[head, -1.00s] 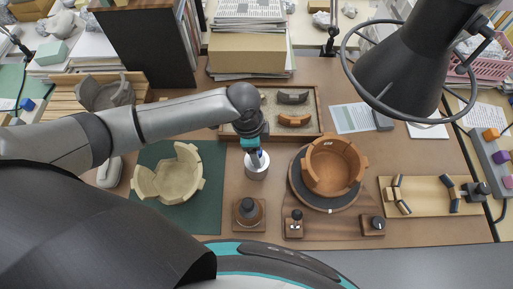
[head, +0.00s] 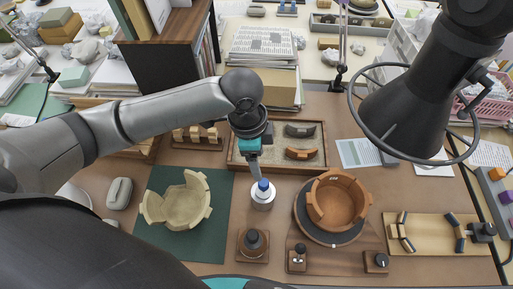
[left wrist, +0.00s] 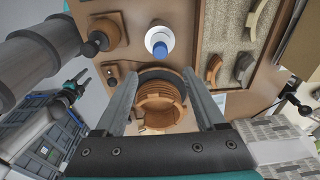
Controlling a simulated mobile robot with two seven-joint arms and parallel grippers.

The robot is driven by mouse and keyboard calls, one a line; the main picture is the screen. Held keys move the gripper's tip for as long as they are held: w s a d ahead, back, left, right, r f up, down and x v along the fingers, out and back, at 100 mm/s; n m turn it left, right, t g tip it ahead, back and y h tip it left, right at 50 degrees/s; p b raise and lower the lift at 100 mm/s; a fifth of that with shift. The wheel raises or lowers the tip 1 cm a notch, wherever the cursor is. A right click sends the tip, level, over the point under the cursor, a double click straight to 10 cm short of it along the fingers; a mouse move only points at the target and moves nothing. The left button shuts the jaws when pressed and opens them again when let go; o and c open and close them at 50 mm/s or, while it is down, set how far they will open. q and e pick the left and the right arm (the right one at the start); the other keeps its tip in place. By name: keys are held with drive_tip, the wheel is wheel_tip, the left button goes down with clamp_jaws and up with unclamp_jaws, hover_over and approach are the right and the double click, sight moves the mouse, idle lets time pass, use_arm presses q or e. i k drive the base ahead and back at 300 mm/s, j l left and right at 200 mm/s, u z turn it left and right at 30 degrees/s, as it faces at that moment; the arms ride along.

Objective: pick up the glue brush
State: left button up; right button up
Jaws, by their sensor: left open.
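The glue brush (head: 263,184) shows as a blue handle end standing in a metal cup (head: 263,201) on the table. In the left wrist view the blue brush (left wrist: 159,48) points up from the pale, round cup (left wrist: 149,38). My left gripper (head: 257,181) is just above and behind the brush in the head view. In the left wrist view its two fingers (left wrist: 161,76) are spread with nothing between them, and the brush lies beyond their tips. The brush's lower part is hidden in the cup.
An orange-brown pot (head: 336,205) stands on a round turntable to the right of the cup. A pale, broken bowl (head: 180,207) sits on a green mat (head: 209,245) to the left. A sherd tray (head: 235,163) lies behind. A dark knob on a wooden block (head: 253,243) stands in front.

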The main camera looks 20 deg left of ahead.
sight(252, 239)
drive_tip(key=k, duration=1.5)
